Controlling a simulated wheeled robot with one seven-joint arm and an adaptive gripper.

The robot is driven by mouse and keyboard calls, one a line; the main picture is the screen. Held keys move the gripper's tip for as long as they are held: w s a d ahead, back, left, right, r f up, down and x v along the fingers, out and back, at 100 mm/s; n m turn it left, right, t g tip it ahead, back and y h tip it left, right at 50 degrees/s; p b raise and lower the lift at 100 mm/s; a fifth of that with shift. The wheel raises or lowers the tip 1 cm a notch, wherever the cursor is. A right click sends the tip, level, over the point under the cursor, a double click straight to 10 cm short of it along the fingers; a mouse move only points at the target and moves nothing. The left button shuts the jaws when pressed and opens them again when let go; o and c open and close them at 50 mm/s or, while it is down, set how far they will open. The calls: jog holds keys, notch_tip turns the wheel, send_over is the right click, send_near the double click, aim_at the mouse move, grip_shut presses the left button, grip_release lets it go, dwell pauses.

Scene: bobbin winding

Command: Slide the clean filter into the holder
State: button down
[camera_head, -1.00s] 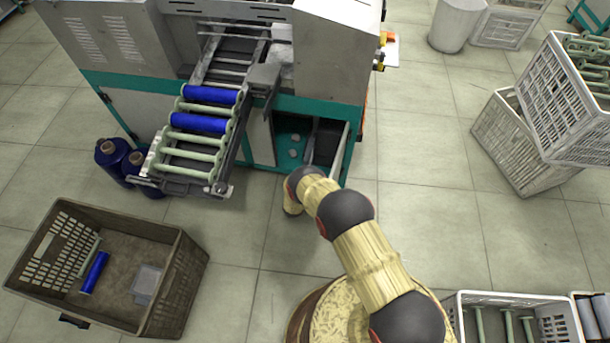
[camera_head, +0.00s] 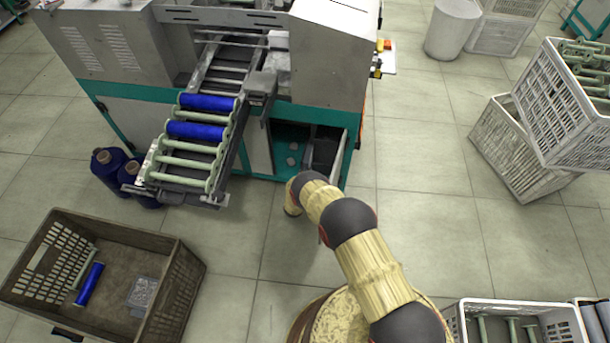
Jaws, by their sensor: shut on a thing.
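My gripper is out of sight; my arm (camera_head: 348,218) reaches toward the machine and its far end bends down at the open lower compartment (camera_head: 291,148). No filter in a gripper shows. The compartment has a teal floor with small pale round pieces, and its narrow door (camera_head: 341,155) stands open on the right. I cannot make out the filter holder; the inside is dark and small. A grey, mesh-like rectangular piece (camera_head: 142,293) lies in the brown crate (camera_head: 187,310) at lower left; I cannot tell if it is a filter.
The machine's sloping rack (camera_head: 178,172) holds blue bobbins and juts out left of the compartment. Blue thread cones (camera_head: 108,165) stand beside it. White crates (camera_head: 515,150) are stacked at right, and another crate (camera_head: 455,325) sits at lower right. The floor between is clear.

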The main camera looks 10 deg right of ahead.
jog(key=shift+w+d, duration=0.4)
jog(key=shift+w, duration=0.5)
jog(key=shift+w+d, duration=0.4)
jog(key=shift+w, duration=0.5)
jog(key=shift+w+d, duration=0.4)
jog(key=shift+w, duration=0.5)
jog(key=shift+w+d, duration=0.1)
jog(key=shift+w, duration=0.05)
